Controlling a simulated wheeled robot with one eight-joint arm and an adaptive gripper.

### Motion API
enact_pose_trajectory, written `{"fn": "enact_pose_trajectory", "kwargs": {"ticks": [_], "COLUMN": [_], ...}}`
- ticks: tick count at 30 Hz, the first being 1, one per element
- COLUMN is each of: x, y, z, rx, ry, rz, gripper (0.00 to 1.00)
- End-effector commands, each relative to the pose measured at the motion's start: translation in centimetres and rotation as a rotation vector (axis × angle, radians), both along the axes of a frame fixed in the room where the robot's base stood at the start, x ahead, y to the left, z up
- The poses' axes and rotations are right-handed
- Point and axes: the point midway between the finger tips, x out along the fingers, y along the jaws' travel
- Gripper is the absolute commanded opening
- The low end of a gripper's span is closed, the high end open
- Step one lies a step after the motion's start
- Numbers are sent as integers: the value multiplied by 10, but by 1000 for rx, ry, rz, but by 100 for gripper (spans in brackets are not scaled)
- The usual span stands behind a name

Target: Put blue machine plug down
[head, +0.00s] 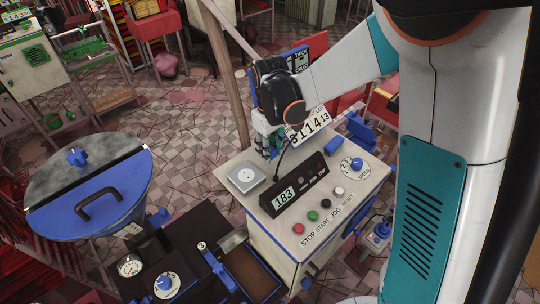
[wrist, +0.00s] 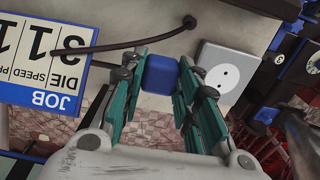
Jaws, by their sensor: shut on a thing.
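The blue machine plug (wrist: 160,74) sits between the teal fingers of my gripper (wrist: 162,84) in the wrist view. The gripper is shut on it. In the head view my gripper (head: 268,140) hangs over the back edge of the cream machine (head: 262,215), behind a white socket box (head: 246,177); the plug is hard to make out there. In the wrist view the white socket (wrist: 224,74), with two dark holes, lies just right of the plug, apart from it. A dark cable (wrist: 125,46) runs past on the left.
A black display (head: 286,194) reading 183, several buttons and a speed dial (head: 355,165) cover the machine's front and right. A job card (wrist: 45,45) stands close on the left in the wrist view. A blue-and-grey lidded drum (head: 85,185) stands left of the machine.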

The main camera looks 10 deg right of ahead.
Motion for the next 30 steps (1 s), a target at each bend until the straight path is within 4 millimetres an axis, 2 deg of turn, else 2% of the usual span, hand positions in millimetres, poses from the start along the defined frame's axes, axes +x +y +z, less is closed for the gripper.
{"fn": "enact_pose_trajectory", "kwargs": {"ticks": [7, 29, 30], "x": [0, 0, 0], "y": [0, 0, 0], "z": [-32, -45, -45], "rx": [0, 0, 0], "ry": [0, 0, 0], "rz": [0, 0, 0], "gripper": [0, 0, 31]}}
